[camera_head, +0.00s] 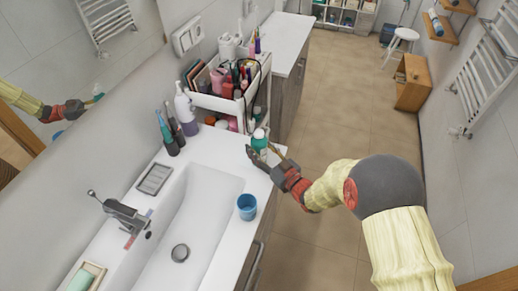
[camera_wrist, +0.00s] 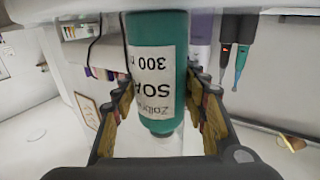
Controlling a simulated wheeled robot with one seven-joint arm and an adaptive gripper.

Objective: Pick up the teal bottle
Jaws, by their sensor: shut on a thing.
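The teal bottle (camera_head: 259,140) is at the counter's far right corner, beside the cart, in the head view. In the wrist view the bottle (camera_wrist: 168,100) appears upside down, with a white label reading "SOA" and "300". My gripper (camera_head: 262,156) reaches in from the right and is shut on the bottle. In the wrist view, the fingers of my gripper (camera_wrist: 158,108) are on both sides of it. The bottle looks upright. I cannot tell whether its base touches the counter.
A white cart (camera_head: 222,104) full of cosmetics stands just behind the bottle. A white pump bottle (camera_head: 186,110) and dark electric toothbrushes (camera_head: 168,140) stand by the wall. A blue cup (camera_head: 247,207) is on the sink's near right edge.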

